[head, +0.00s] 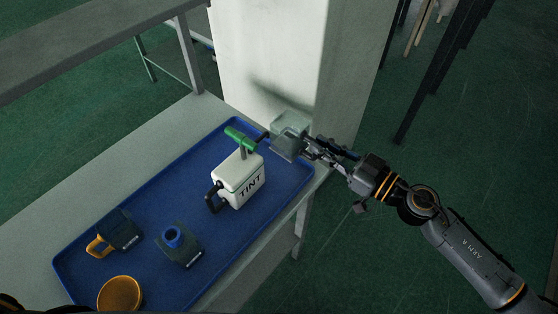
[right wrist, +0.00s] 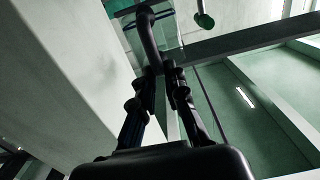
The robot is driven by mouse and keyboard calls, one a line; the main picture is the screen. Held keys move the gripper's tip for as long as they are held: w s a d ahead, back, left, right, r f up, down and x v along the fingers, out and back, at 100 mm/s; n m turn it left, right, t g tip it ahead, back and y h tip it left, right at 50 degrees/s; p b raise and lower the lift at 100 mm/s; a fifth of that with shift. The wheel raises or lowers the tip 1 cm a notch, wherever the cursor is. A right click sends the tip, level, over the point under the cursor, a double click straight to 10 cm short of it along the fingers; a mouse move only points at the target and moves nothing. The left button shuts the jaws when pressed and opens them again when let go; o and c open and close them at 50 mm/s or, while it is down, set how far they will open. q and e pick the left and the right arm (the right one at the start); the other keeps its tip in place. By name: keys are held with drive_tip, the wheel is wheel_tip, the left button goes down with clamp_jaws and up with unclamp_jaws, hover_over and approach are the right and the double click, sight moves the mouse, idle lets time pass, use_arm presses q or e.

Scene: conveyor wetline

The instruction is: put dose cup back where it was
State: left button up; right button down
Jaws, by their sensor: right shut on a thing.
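The dose cup (head: 290,124) is a pale, see-through, boxy cup at the far right end of the blue tray (head: 100,230), close to the white pillar. My right gripper (head: 309,147) is shut on its dark handle. In the right wrist view the fingers (right wrist: 158,68) close on the curved handle (right wrist: 147,32), with the clear cup wall (right wrist: 173,30) beyond. I cannot tell whether the cup touches the tray. A white jug (head: 238,182) marked TINT, with a green pump top (head: 240,139), stands just left of the cup. My left gripper is not in view.
A dark container with a yellow handle (head: 117,230), a dark container with a blue neck (head: 178,244) and a round orange item (head: 120,293) stand on the tray's near part. The white pillar (head: 270,60) rises right behind the cup. The tray's middle has bare room.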

drive_tip(key=f, duration=0.4)
drive_tip(key=w+a+f+b, duration=0.1)
drive_tip(key=f, duration=0.2)
drive_tip(key=a+f+b, duration=0.1)
drive_tip(key=f, duration=0.3)
drive_tip(key=shift+w+a+f, duration=0.25)
drive_tip(key=shift+w+f, duration=0.05)
drive_tip(key=shift+w, duration=0.1)
drive_tip(key=x, duration=0.4)
drive_tip(key=shift+w+a+f, duration=0.25)
drive_tip(key=shift+a, duration=0.1)
drive_tip(key=shift+f, duration=0.4)
drive_tip(key=shift+d+f, duration=0.1)
drive_tip(key=shift+f+b, duration=0.1)
drive_tip(key=shift+b, duration=0.2)
drive_tip(key=c, duration=1.4)
unclamp_jaws()
